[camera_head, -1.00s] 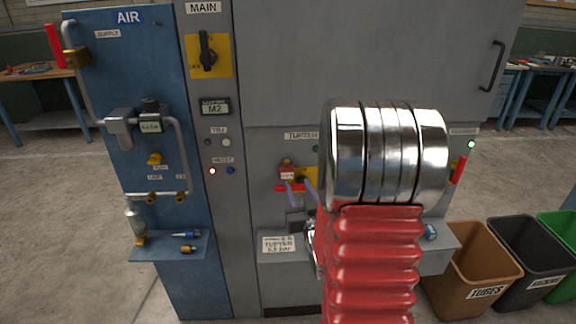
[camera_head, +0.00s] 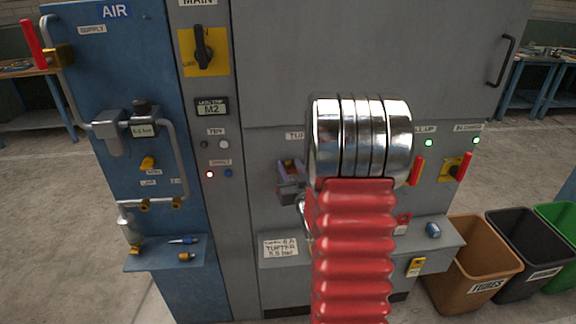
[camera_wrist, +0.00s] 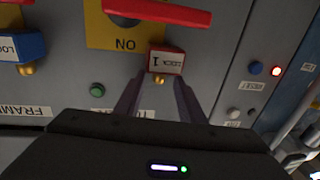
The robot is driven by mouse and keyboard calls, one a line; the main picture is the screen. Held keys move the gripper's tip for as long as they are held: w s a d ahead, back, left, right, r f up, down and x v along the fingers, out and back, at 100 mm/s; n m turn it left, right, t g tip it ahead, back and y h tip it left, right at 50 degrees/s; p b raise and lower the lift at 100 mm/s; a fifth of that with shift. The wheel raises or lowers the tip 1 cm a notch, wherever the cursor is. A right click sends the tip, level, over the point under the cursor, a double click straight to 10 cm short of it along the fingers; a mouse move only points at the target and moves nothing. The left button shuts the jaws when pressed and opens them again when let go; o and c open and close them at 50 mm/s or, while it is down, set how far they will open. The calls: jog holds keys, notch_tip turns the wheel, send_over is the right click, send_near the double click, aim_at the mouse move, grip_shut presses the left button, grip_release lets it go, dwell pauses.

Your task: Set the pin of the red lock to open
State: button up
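In the wrist view the red lock (camera_wrist: 166,62), with a white label reading "LOCK 1", hangs below a red handle (camera_wrist: 155,12) on a yellow plate (camera_wrist: 108,32). Its brass pin (camera_wrist: 159,79) sticks out at its lower side. My gripper (camera_wrist: 160,82) has its two fingers apart, one on each side of the lock's lower end and pin; whether they touch it I cannot tell. In the head view my gripper (camera_head: 292,168) is up against the grey panel, left of my red-sleeved arm. It hides the red lock there.
A shelf (camera_head: 452,243) holds a small blue object (camera_head: 433,230). Red handles (camera_head: 464,167) and bins (camera_head: 470,265) are at right.

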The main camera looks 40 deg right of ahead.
jog(key=shift+c, duration=0.6)
grip_shut()
